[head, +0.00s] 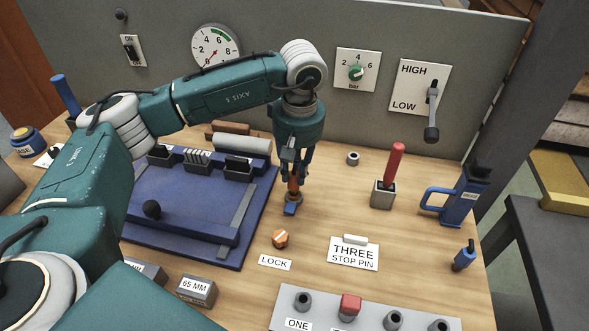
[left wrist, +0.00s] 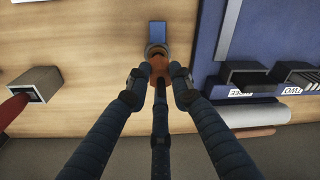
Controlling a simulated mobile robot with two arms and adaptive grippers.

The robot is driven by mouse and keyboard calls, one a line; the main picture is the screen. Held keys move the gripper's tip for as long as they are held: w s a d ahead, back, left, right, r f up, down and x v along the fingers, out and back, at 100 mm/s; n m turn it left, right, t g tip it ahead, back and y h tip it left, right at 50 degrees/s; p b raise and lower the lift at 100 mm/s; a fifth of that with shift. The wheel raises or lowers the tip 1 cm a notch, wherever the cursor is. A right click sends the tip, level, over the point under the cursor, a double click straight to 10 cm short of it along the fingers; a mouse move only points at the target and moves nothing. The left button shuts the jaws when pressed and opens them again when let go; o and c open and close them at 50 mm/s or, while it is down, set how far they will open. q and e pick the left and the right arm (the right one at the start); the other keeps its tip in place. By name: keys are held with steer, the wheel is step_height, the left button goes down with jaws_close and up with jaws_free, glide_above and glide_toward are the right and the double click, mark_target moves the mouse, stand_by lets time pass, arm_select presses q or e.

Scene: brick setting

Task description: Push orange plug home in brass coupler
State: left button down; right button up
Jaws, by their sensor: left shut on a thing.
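The orange plug (head: 293,187) stands roughly upright between the fingers of my left gripper (head: 294,178). In the left wrist view, the fingers (left wrist: 160,82) close around the plug (left wrist: 162,71) from both sides. The brass coupler (head: 293,199) is directly below the plug, with a blue block (head: 290,210) at its front. The coupler's ring also shows in the left wrist view (left wrist: 155,49). The plug's lower end appears to be at or in the coupler's mouth; how deep it sits is hidden. My right gripper is in neither view.
A blue fixture plate (head: 180,252) lies left of the coupler. An orange-topped knob (head: 280,238) by the LOCK label is in front. A grey panel (head: 480,60) rises behind.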

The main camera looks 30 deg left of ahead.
arm_select(q)
steer(key=shift+f+b, duration=0.85)
steer(key=shift+f, duration=0.25)
steer(key=c, duration=1)
jaws_free()
steer(key=shift+c, duration=0.2)
steer(key=shift+r, duration=0.1)
steer(key=shift+r+p, duration=1.7)
steer(key=shift+r, duration=1.3)
